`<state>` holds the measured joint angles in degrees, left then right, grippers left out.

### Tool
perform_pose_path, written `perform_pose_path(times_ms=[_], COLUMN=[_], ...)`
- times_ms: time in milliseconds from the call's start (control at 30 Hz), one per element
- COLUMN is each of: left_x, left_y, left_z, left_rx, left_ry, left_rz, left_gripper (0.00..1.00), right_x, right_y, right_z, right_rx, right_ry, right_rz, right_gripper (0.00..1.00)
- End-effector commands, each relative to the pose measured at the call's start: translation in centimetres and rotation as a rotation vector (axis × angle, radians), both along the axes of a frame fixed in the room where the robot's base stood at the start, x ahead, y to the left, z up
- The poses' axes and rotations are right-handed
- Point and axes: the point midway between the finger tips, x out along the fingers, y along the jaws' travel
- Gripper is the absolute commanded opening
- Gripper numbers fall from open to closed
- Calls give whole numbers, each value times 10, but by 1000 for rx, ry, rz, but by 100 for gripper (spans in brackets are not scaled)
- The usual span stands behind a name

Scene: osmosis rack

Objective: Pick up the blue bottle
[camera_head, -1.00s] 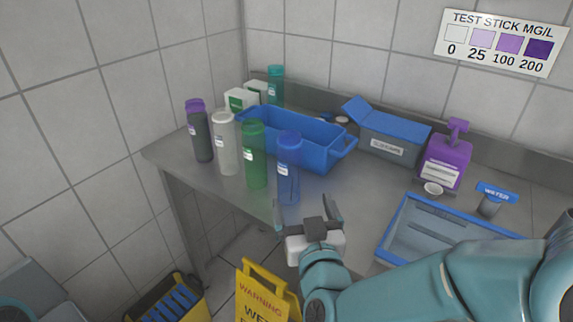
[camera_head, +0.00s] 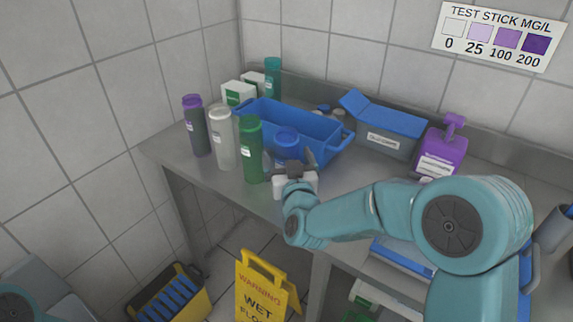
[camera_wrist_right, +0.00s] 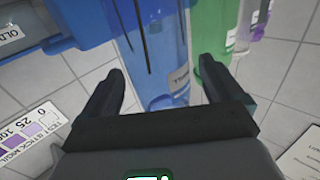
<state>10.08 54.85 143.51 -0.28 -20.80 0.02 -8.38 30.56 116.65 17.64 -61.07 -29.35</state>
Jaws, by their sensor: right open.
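The blue bottle (camera_head: 287,142) stands upright on the metal table in front of the blue bin. In the head view its lower part is hidden behind my right gripper (camera_head: 290,163). In the right wrist view the blue bottle (camera_wrist_right: 160,60) is straight ahead, between and just beyond the two fingers of my right gripper (camera_wrist_right: 165,80). The right gripper is open, and its fingers are spread to either side of the bottle. I cannot tell if they touch it. My left gripper is not in view.
A green bottle (camera_head: 251,150) stands close at the left, then a white bottle (camera_head: 223,140) and a dark purple-capped bottle (camera_head: 197,128). The blue bin (camera_head: 318,128) is right behind. A purple pump bottle (camera_head: 440,152) and a grey box (camera_head: 384,130) stand farther right.

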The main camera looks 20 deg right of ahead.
Motion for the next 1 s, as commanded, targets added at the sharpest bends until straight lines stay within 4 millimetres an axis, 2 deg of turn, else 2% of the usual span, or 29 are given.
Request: perform_pose_path(times_ms=[100, 333, 500, 833, 1000], left_x=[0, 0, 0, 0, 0], left_y=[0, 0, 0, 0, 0], left_z=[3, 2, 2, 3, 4], left_rx=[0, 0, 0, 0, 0], left_ry=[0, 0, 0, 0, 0], left_rz=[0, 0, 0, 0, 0], left_gripper=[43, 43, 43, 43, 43], right_x=[11, 12, 13, 12, 12], right_y=[-1, -1, -1, -1, -2], right_z=[0, 0, 0, 2, 18], right_rx=[0, 0, 0, 1, 1], right_ry=[1, 0, 0, -1, -4], right_rz=[0, 1, 1, 1, 0], right_gripper=[93, 93, 38, 38, 38])
